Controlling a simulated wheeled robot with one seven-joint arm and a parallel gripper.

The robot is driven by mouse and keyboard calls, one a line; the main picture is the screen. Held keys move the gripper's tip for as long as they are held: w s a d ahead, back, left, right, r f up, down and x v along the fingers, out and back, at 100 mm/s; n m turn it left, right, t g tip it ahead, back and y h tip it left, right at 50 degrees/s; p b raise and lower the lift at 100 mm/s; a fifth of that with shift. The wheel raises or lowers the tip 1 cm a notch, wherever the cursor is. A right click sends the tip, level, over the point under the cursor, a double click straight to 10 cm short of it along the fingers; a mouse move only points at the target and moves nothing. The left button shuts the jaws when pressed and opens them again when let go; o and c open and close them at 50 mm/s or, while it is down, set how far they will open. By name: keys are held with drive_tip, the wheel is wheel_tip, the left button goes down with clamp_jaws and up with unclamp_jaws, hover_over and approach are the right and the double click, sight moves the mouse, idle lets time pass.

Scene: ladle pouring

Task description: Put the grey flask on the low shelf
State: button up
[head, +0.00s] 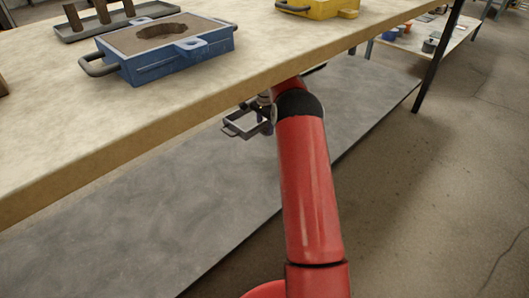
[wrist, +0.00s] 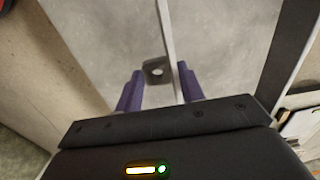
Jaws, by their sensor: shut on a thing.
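The grey flask (head: 240,131), a small open rectangular frame, is under the tabletop and over the low shelf (head: 150,235) in the head view. My gripper (head: 265,104) is shut on it from the far end of my red arm. In the wrist view my gripper (wrist: 160,72) has its two purple fingers on either side of a grey lug with a hole, and a thin wall of the flask (wrist: 168,35) runs up from there. The low shelf fills the wrist view's background (wrist: 225,45). Whether the flask touches the shelf I cannot tell.
The thick tabletop (head: 60,150) hangs over the shelf. On it stand a blue sand-filled flask (head: 180,66), a grey tray (head: 75,35) and a yellow flask (head: 322,8). A dark table leg (head: 437,55) stands at the right. The shelf's near left area is bare.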

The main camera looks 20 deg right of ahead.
sight(265, 157)
wheel_tip(265, 157, down, 12)
drive_tip(key=shift+f+b, duration=0.15)
drive_tip(key=shift+b, duration=0.75)
drive_tip(key=shift+f, duration=0.15)
drive_tip(key=o, duration=1.2)
drive_tip(key=shift+o, duration=0.2)
wheel_tip(265, 157, up, 12)
drive_tip(key=p, duration=0.2)
